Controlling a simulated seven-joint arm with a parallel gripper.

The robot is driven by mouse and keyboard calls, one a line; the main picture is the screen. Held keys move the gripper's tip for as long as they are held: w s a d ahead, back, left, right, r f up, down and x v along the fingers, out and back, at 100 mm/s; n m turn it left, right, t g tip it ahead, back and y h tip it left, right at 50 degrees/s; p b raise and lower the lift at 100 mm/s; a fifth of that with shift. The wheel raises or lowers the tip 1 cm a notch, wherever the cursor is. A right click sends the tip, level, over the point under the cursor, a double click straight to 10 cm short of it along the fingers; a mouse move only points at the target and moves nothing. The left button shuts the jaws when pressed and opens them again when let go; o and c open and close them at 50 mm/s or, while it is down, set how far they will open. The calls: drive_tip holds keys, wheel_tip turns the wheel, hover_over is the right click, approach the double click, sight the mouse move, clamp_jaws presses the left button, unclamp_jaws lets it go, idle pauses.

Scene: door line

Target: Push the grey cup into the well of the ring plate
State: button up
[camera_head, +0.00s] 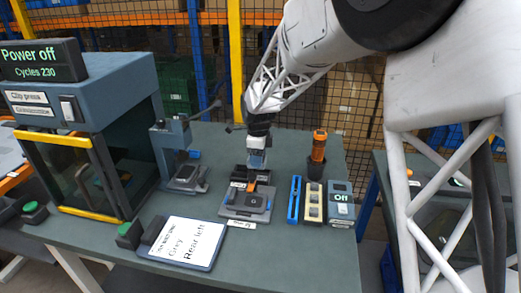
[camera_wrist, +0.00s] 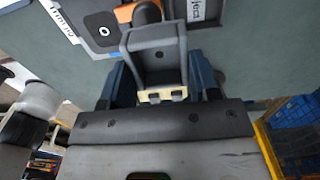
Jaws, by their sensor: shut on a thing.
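My gripper (camera_head: 257,160) points down over the rear of a grey fixture (camera_head: 234,212) in the middle of the table. In the wrist view its blue fingers (camera_wrist: 160,78) are shut on a dark grey, frame-like piece (camera_wrist: 154,34). I cannot tell whether this piece is the grey cup. A dark square plate with a small light ring mark, seemingly the ring plate (camera_wrist: 100,26), lies on the fixture; it also shows in the head view (camera_head: 254,202). An orange part and a dark rounded part sit beyond the held piece. The well's inside is not clear.
A lever press (camera_head: 184,172) and a glass-sided cabinet (camera_head: 95,150) stand at left. A sign reading "Grey, Rear left" (camera_head: 188,243) lies in front. At right are a blue strip (camera_head: 294,200), a yellow-framed block (camera_head: 314,202), an "Off" box (camera_head: 341,203) and an orange-handled tool (camera_head: 319,147).

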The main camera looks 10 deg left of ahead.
hover_over(255, 202)
drive_tip(key=shift+f, duration=0.4)
drive_tip(key=shift+f, duration=0.1)
drive_tip(key=shift+f, duration=2.75)
drive_tip(key=shift+f, duration=1.05)
idle(0.8)
idle(0.3)
drive_tip(key=o, duration=1.1)
drive_tip(key=shift+r, duration=0.15)
wheel_tip(255, 202, up, 8)
drive_tip(key=shift+f, duration=0.2)
